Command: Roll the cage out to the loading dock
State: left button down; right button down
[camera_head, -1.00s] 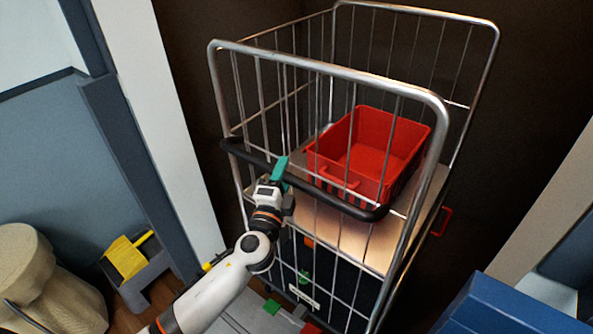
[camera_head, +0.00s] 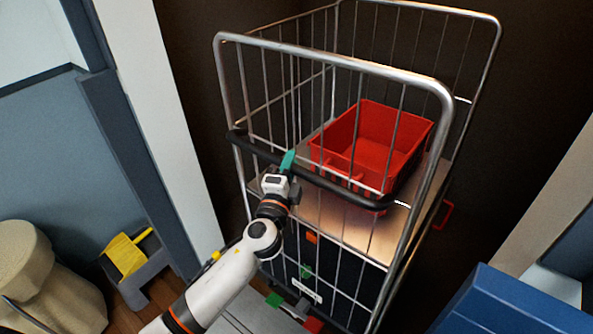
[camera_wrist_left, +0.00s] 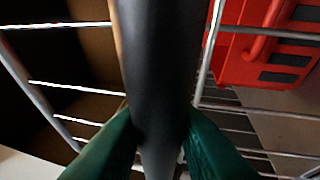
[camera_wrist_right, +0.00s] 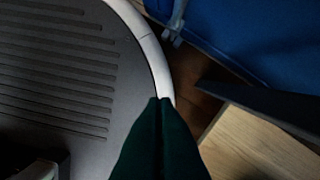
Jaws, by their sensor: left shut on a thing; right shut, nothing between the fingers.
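The wire cage (camera_head: 335,62) stands upright in the middle of the head view, with a black handle bar (camera_head: 345,192) across its near side. My left gripper (camera_head: 287,163) is shut on this handle bar. In the left wrist view the green fingers (camera_wrist_left: 160,140) lie on both sides of the dark bar (camera_wrist_left: 160,60). A red crate (camera_head: 375,145) sits on the cage's wooden shelf (camera_head: 350,228); it also shows in the left wrist view (camera_wrist_left: 240,60). My right gripper (camera_wrist_right: 162,140) is shut and empty in the right wrist view, and out of the head view.
A blue box (camera_head: 510,305) is at the lower right. A beige rounded stool-like object (camera_head: 40,270) and a grey thing with a yellow top (camera_head: 125,255) are at the lower left. A white post (camera_head: 165,110) rises left of the cage; dark wall lies behind it.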

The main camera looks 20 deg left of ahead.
pick_arm(q)
jog(key=shift+w+r, duration=0.25)
jog(key=shift+r, duration=0.15)
jog(key=c, duration=1.4)
grip_release()
jog(key=shift+o, duration=0.8)
jog(key=shift+w+d+f, duration=0.1)
jog(key=shift+f, duration=0.05)
jog(key=shift+s+f, duration=0.15)
jog(key=shift+s, duration=0.2)
jog(key=s+f+b, duration=0.1)
jog(key=s+b, duration=0.1)
jog(key=s, duration=0.9)
jog(key=shift+d+f, duration=0.25)
jog(key=shift+f, duration=0.05)
